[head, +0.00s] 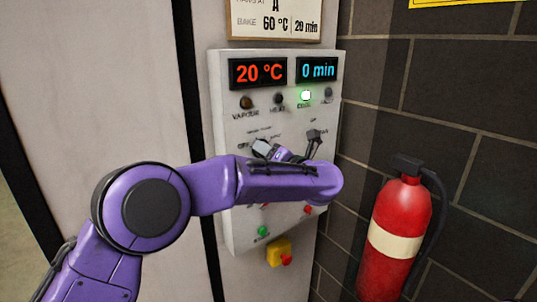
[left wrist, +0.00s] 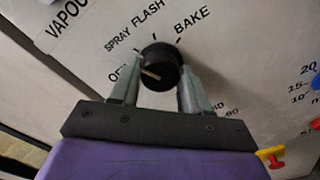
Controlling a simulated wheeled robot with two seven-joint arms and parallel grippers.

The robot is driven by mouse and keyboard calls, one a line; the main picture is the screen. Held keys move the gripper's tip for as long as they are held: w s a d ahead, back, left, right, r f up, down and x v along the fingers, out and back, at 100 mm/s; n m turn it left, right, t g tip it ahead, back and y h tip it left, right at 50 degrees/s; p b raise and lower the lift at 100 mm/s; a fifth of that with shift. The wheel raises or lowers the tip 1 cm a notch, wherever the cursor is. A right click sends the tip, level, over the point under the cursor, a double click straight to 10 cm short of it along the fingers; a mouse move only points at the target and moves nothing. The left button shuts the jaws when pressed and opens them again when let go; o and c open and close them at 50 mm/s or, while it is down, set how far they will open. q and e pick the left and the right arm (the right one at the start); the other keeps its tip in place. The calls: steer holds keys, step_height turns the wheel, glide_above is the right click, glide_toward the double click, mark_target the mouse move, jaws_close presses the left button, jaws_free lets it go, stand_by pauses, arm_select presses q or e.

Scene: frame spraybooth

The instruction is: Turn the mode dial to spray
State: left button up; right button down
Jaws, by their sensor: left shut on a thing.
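The mode dial (left wrist: 164,54) is a round black knob on the white control panel, with OFF, SPRAY, FLASH and BAKE printed around it. Its pale pointer line aims left, towards the partly hidden OFF label. In the left wrist view my left gripper (left wrist: 157,80) has one finger on each side of the dial and is shut on it. In the head view my purple left arm crosses the panel (head: 229,215), and the gripper (head: 262,149) is mostly hidden, as is the dial. My right gripper is not in view.
Displays read 20 °C (head: 258,72) and 0 min (head: 319,69). A green lamp (head: 305,95) is lit below them. A dark switch (head: 315,138) sits right of the gripper. A yellow-based red button (head: 279,253) is below the panel. A red extinguisher (head: 398,215) hangs at right.

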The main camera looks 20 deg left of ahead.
arm_select(q)
steer(key=o, duration=1.1)
steer(key=shift+c, duration=0.2)
steer(key=b+v, duration=0.4)
steer(key=v, duration=0.6)
steer(key=shift+s+d+b, duration=0.25)
steer(key=shift+b, duration=0.1)
